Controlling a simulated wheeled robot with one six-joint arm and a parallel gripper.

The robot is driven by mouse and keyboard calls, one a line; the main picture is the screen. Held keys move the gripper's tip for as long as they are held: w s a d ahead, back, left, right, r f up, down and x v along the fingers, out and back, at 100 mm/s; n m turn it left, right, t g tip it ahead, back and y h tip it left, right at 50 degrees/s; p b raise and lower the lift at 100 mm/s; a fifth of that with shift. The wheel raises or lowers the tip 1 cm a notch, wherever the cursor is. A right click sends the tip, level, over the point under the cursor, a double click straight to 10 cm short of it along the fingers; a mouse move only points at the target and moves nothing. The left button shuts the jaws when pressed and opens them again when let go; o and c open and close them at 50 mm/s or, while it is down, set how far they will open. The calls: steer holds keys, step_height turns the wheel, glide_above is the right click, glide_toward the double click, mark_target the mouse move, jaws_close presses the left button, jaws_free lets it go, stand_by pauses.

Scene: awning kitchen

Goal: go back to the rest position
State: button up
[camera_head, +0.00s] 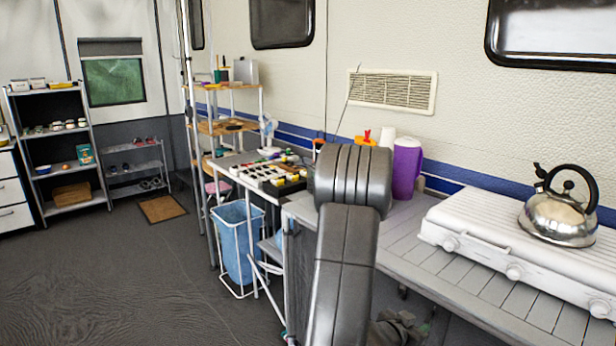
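My arm's grey links rise from the bottom edge to a thick ribbed joint at the middle of the picture, in front of the counter (455,265). A dark, lumpy shape shows low to the right of the arm, below the counter edge. It may be part of my gripper, but it is too dark and cut off to be sure. I can make out no fingertips and nothing held.
A white stove (470,233) with a steel kettle (560,215) stands on the counter at right; a purple jug (407,168) stands behind the arm. A blue bin (238,240) is left of the arm. Shelves (62,150) stand far left. Floor (110,270) at left is clear.

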mark_target(428, 319)
steer(key=v, duration=0.9)
steer(key=x, duration=1.3)
step_height(428, 319, down, 62)
steer(key=b, duration=2.6)
steer(key=shift+w+d+b, duration=0.15)
steer(key=shift+d+b, duration=0.05)
steer(key=shift+b, duration=0.15)
